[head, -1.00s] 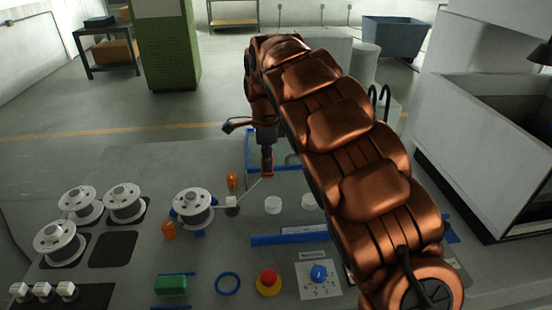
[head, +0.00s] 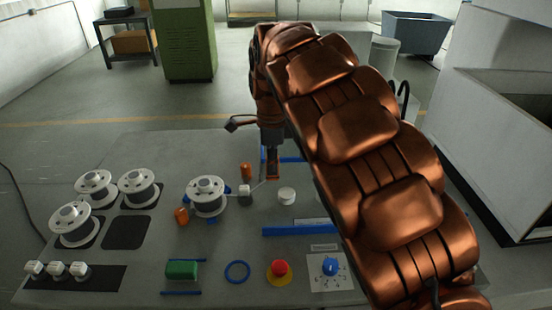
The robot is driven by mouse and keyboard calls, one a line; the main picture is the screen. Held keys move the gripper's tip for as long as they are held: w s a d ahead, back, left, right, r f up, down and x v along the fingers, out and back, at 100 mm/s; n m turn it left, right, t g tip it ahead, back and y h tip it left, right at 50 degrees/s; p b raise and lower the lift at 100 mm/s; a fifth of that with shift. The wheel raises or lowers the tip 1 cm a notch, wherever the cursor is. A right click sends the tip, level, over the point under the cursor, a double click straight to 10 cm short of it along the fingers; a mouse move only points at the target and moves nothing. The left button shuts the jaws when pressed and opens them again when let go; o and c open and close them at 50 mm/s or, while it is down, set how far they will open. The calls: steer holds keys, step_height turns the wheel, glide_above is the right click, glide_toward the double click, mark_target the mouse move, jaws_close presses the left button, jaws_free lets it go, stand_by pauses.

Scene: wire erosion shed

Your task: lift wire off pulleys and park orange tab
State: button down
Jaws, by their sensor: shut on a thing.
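My gripper (head: 273,176) is shut on the small orange tab, at the far middle of the bench, behind and left of a white pulley (head: 286,195). The fingers hide most of the tab. The thin wire (head: 258,186) runs from the white spool (head: 205,195) past a small white-topped guide (head: 245,194) towards my gripper. It looks clear of the visible pulley. My arm hides the bench right of that pulley.
A blue bar (head: 295,230), a red button (head: 280,268) and a blue knob (head: 329,266) lie nearer. Spare spools (head: 137,187) stand at left.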

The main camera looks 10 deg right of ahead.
steer(key=s+a+b, duration=0.2)
steer(key=s+a, duration=0.3)
steer(key=s, duration=0.4)
steer(key=s+a+b, duration=0.2)
steer(key=s+a, duration=0.3)
steer(key=s, duration=0.4)
steer(key=shift+b, duration=0.4)
steer(key=shift+a, duration=0.1)
